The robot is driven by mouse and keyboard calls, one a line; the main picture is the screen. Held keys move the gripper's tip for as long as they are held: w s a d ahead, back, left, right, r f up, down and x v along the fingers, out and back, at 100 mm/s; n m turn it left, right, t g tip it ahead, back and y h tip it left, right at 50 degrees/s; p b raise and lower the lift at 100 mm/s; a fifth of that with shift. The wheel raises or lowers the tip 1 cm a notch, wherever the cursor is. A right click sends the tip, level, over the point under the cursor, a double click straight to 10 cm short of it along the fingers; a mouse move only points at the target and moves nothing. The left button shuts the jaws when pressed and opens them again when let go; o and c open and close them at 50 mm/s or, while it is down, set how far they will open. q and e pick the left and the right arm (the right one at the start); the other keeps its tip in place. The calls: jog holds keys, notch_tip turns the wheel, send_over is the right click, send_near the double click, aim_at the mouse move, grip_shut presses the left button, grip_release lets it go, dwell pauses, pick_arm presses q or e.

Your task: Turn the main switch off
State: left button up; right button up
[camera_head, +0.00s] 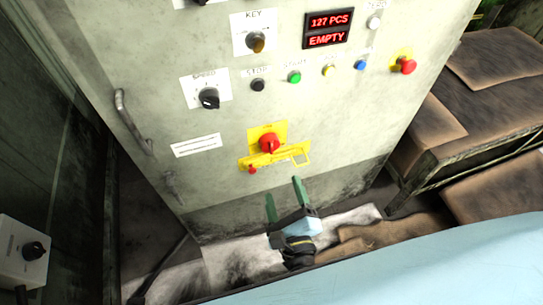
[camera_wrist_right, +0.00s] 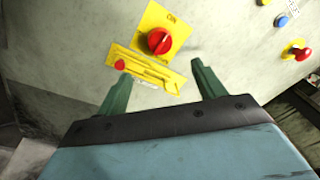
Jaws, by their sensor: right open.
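The main switch (camera_head: 269,142) is a red rotary knob on a yellow plate, low on the front of the pale control cabinet (camera_head: 220,130). A yellow bracket (camera_head: 290,154) with a small red piece lies just below it. The red knob also shows in the right wrist view (camera_wrist_right: 159,41), with "ON" marked on the plate above it. My right gripper (camera_head: 284,192) has green fingers spread apart, with nothing between them. It is below the switch and bracket, apart from the knob. My left gripper is not in either view.
Above the switch are the speed knob (camera_head: 209,98), key knob (camera_head: 256,42), green button (camera_head: 294,77) and red emergency button (camera_head: 404,65). A door handle (camera_head: 133,122) sticks out at left. A brown-topped bench (camera_head: 500,50) stands at right. A grey switch box (camera_head: 22,252) is at lower left.

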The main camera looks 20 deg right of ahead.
aim_at(271, 149)
jog(key=w, duration=0.8)
jog(key=w+b, duration=0.1)
jog(key=w, duration=0.3)
jog(key=shift+d, duration=0.4)
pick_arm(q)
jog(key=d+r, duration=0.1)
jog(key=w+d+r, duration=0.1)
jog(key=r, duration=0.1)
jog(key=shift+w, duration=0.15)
pick_arm(e)
jog(key=shift+w, duration=0.4)
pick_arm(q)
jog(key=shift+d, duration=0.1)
pick_arm(e)
jog(key=c, duration=1)
